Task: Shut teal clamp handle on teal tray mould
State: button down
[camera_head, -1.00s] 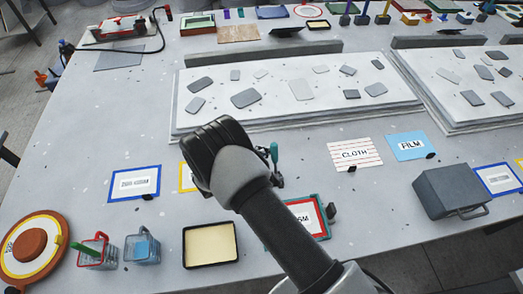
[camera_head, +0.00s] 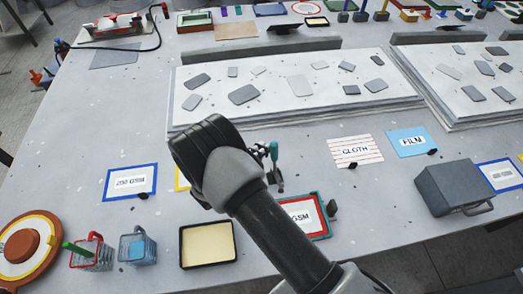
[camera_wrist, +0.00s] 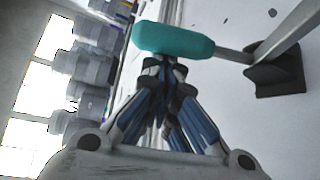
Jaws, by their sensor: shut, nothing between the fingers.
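The teal clamp handle (camera_head: 273,151) stands up on the table just right of my wrist in the head view. In the wrist view the handle (camera_wrist: 173,40) lies crosswise just beyond my fingertips, on a metal lever leading to a dark clamp base (camera_wrist: 275,76). My gripper (camera_wrist: 165,66) is shut and empty, with its tips close to the handle; I cannot tell whether they touch it.
A black-rimmed cream tray (camera_head: 208,246), wire baskets (camera_head: 92,254) and a round orange mould (camera_head: 22,247) stand at the front left. A grey box (camera_head: 452,186) is at right. A white slab (camera_head: 290,114) with grey pieces lies behind.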

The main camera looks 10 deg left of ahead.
jog(key=shift+s+d+r+m+t+b, duration=0.15)
jog(key=shift+s+r+m+t+b, duration=0.2)
jog(key=shift+s+b, duration=0.25)
jog(key=shift+s+d+r+m+t+b, duration=0.15)
jog(key=shift+s+r+m+t+b, duration=0.2)
jog(key=shift+s, duration=0.3)
jog(key=shift+f, duration=0.1)
